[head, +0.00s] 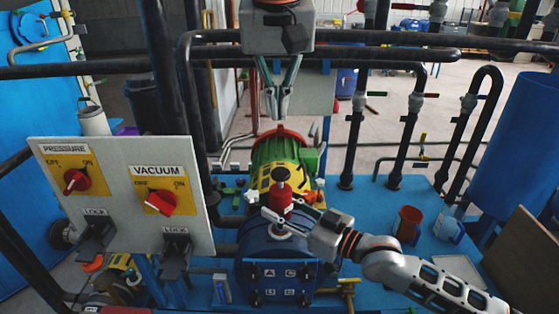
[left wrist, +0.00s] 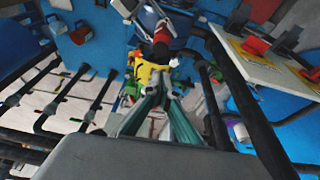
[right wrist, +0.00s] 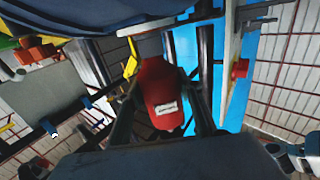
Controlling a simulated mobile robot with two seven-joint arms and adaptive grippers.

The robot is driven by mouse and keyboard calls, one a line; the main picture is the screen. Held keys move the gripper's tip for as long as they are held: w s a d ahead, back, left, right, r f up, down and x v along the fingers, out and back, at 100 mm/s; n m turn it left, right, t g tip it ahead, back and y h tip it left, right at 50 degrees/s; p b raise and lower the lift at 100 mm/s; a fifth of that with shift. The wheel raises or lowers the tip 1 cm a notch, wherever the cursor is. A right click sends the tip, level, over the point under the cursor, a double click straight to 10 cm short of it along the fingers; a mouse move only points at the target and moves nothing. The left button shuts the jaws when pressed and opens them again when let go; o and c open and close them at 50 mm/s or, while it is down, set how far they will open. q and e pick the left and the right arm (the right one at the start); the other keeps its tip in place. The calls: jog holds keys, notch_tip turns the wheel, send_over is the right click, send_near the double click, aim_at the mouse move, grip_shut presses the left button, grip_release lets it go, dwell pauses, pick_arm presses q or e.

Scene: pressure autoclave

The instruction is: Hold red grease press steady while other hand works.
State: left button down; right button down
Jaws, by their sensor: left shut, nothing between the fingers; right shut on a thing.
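The red grease press (head: 282,194) stands upright on top of the dark blue round vessel (head: 258,246) in the head view. My right gripper (head: 276,222) comes in from the right and is shut on the press low down. In the right wrist view the red press (right wrist: 160,92) with a small white label sits between the fingers. My left gripper (head: 279,112) hangs from above, pointing down, shut and empty. It is well above the press, over the green and yellow motor (head: 284,155). Its closed fingers also show in the left wrist view (left wrist: 163,88).
A grey panel (head: 120,200) with red PRESSURE and VACUUM knobs stands at the left. Black pipes (head: 400,37) cross behind my left gripper. An orange-brown cup (head: 408,222) stands on the blue bench at the right. A large blue cylinder (head: 520,140) stands at the far right.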

dwell(0.4)
pick_arm(q)
send_near(279, 174)
jog(key=x, duration=0.2)
jog(key=w+x, duration=0.1)
jog(key=x, duration=0.2)
jog(key=shift+w+d, duration=0.1)
jog(key=shift+f, duration=0.7)
jog(key=shift+f, duration=1.35)
jog(key=w+v, duration=0.1)
jog(key=v, duration=1.3)
jog(key=shift+r, duration=0.15)
